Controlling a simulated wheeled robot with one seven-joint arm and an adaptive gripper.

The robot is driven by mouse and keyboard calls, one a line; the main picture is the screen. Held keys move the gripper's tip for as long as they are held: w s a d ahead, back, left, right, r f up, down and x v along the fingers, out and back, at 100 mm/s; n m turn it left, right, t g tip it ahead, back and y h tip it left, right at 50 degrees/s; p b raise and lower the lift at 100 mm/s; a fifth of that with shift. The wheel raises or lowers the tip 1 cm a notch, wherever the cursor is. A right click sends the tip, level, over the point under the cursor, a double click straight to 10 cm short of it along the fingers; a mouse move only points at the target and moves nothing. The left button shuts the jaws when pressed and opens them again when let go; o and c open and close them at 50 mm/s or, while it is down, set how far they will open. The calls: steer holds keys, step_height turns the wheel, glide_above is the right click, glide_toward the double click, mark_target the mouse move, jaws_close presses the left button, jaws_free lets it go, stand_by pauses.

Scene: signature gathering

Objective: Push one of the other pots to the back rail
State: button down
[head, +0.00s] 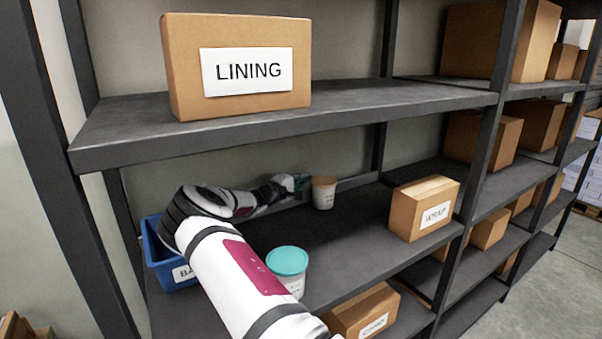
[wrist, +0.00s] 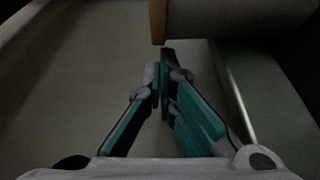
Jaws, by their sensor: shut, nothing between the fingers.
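A whitish pot with a tan lid (head: 323,193) stands upright toward the back of the middle shelf, close to the back rail (head: 352,183). A pot with a teal lid (head: 288,262) stands nearer the front edge, partly hidden by my arm. My gripper (head: 299,182) reaches in along the back, just left of the tan-lidded pot. In the wrist view my gripper (wrist: 164,62) is shut and empty, its fingertips beside the tan-lidded pot (wrist: 238,18), which appears sideways at the top. I cannot tell whether they touch, or whether the pot meets the rail.
A blue bin (head: 156,250) stands at the left of the shelf, partly behind my arm. A box marked WRAP (head: 424,208) sits to the right. The upper shelf (head: 380,97) with the LINING box (head: 236,66) is overhead. The shelf middle is clear.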

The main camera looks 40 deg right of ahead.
mark_target(323, 192)
steer(key=shift+s+r, duration=0.1)
steer(key=shift+s, duration=0.2)
steer(key=shift+s+p, duration=0.1)
steer(key=shift+p, duration=0.2)
steer(key=shift+s+a+r+p, duration=0.1)
steer(key=shift+s+a+p, duration=0.15)
steer(key=shift+s+p, duration=0.75)
steer(key=shift+w, duration=0.15)
steer(key=shift+w, duration=0.15)
